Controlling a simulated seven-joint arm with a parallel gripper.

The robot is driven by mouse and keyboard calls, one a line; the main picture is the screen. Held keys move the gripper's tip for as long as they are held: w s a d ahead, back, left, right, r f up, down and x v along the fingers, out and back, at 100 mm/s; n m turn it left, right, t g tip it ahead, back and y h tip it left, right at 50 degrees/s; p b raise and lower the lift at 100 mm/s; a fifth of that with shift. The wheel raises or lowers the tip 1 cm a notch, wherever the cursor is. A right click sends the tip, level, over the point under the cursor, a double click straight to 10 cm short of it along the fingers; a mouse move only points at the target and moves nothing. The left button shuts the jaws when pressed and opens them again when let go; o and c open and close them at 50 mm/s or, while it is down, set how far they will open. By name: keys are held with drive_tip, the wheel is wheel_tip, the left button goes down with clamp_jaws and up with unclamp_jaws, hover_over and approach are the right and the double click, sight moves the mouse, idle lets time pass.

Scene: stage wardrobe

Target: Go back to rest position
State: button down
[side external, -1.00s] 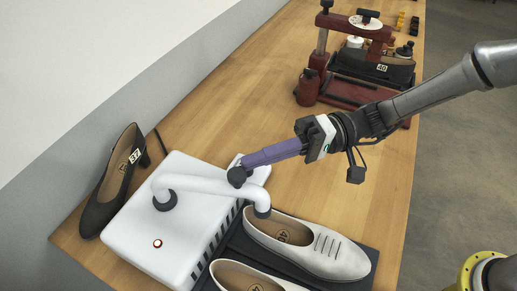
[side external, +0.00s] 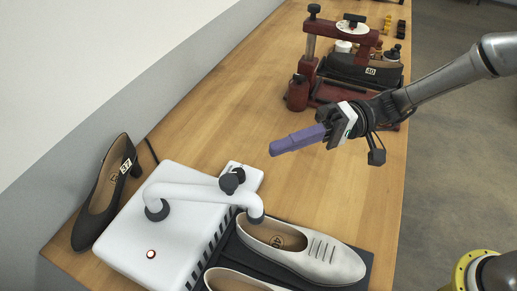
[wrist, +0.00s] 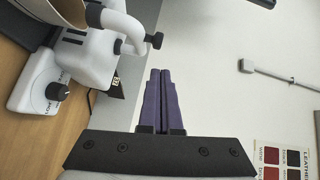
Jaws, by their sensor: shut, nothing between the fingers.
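My gripper (side external: 272,150) has long purple fingers that are shut with nothing between them. In the side view it is in the air above the wooden bench, right of and apart from the white machine's dark knob (side external: 232,180). In the wrist view the purple fingers (wrist: 161,72) lie side by side and point at the wall. The white machine (side external: 150,240) stands on the bench with a curved white tube on top. It also shows at the left of the wrist view (wrist: 90,60).
A black shoe (side external: 103,195) marked 37 leans left of the machine. Pale shoes (side external: 300,248) sit on a dark mat at the front right. A dark red press (side external: 332,60) with a black shoe marked 40 stands at the back. The bench (side external: 225,120) between is clear.

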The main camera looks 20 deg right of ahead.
drive_tip(key=s+d+r+n+h, duration=0.4)
drive_tip(key=s+d+r, duration=0.55)
drive_tip(key=s, duration=0.25)
drive_tip(key=s+d+f+m+t+h, duration=0.2)
drive_tip(key=d+h, duration=0.2)
drive_tip(key=d, duration=0.3)
drive_tip(key=s+d+f+m+t+h, duration=0.2)
drive_tip(key=d+h, duration=0.3)
drive_tip(key=d, duration=0.3)
drive_tip(key=s+d+f+m+t+h, duration=0.2)
drive_tip(key=d+f+h, duration=0.1)
drive_tip(key=d, duration=0.4)
drive_tip(key=shift+d+f+t+h, duration=0.15)
drive_tip(key=shift+f+t+h, duration=0.2)
drive_tip(key=shift+h, duration=0.45)
